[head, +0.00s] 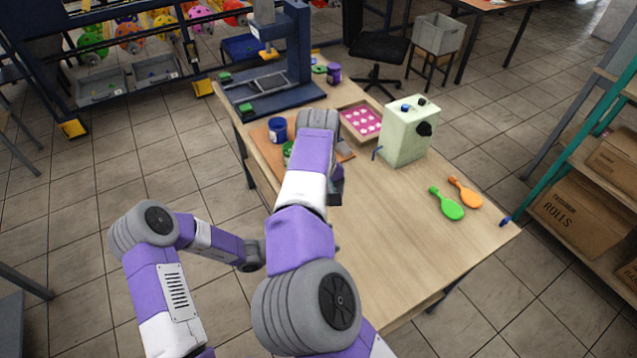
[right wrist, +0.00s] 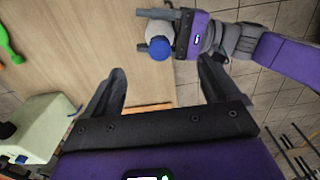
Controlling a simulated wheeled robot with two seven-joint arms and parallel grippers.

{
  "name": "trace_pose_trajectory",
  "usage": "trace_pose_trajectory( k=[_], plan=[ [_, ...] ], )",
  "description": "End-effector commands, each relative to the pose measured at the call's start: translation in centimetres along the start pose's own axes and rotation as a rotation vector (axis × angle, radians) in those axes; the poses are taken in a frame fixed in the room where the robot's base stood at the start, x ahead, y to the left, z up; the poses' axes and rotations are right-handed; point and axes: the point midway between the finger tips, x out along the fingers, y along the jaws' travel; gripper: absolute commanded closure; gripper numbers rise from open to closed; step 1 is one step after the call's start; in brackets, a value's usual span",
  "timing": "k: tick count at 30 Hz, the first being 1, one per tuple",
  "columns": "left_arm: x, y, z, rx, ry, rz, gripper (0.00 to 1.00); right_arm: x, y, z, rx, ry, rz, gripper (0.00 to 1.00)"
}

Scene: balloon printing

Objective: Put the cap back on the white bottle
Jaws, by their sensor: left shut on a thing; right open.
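In the right wrist view, my left gripper (right wrist: 143,29) is shut around a round white thing (right wrist: 157,29) that looks like the white bottle. A round blue piece (right wrist: 159,47), possibly the cap, overlaps it beside the lower finger; I cannot tell whether it sits on the bottle. In the head view the left forearm passes behind my right arm, so its fingers, the bottle and this blue piece are hidden.
The wooden table (head: 390,240) is clear at its front. A pale green machine (head: 407,133), a tray of pink pieces (head: 360,122), a green paddle (head: 446,204) and an orange paddle (head: 465,192) stand or lie on it. A blue pot (head: 278,130) and a dark press (head: 270,85) are farther back.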

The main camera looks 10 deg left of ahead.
Motion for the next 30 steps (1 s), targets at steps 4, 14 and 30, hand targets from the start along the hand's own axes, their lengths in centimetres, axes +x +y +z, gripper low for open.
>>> trace_pose_trajectory(
  k=[4, 14, 30],
  plan=[
    [0.0, 0.0, 0.1, 0.001, -0.001, 0.0, 1.0, -3.4, 0.1, -0.1, -0.002, 0.007, -0.004, 0.11],
    [0.0, 0.0, 0.1, 0.001, -0.001, 0.0, 1.0, -9.0, 0.1, -0.1, 0.0, 0.003, -0.001, 0.11],
    [0.0, 0.0, 0.1, 0.001, -0.002, -0.001, 1.0, -10.2, 0.0, 0.0, 0.001, 0.0, -0.001, 0.11]
  ],
)
